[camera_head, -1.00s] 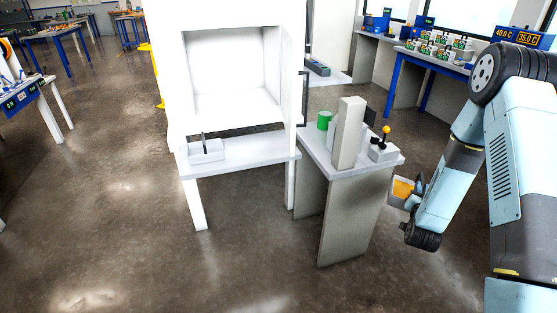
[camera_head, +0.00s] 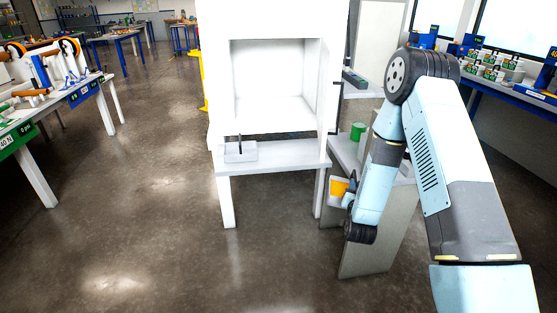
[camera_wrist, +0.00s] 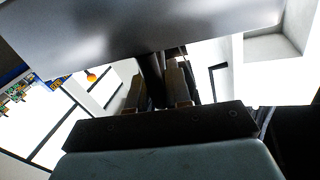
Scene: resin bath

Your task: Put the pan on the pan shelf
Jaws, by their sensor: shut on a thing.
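My gripper (camera_head: 352,195) is low at the right of centre in the head view, in front of the side stand. It is shut on the dark handle of the pan (camera_head: 334,203), which is small and pale there with an orange patch inside. In the wrist view the pan (camera_wrist: 150,28) is a large grey surface across the top, and the fingers (camera_wrist: 163,88) close around its dark handle. A pale shelf (camera_head: 290,157), which may be the pan shelf, juts out below the white cabinet's open chamber, left of my gripper.
The white cabinet (camera_head: 215,90) has an open, empty-looking chamber. A white box (camera_head: 240,152) with a dark upright piece sits at the shelf's left end. A green cylinder (camera_head: 357,131) stands on the side stand (camera_head: 375,240). The floor in front is clear.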

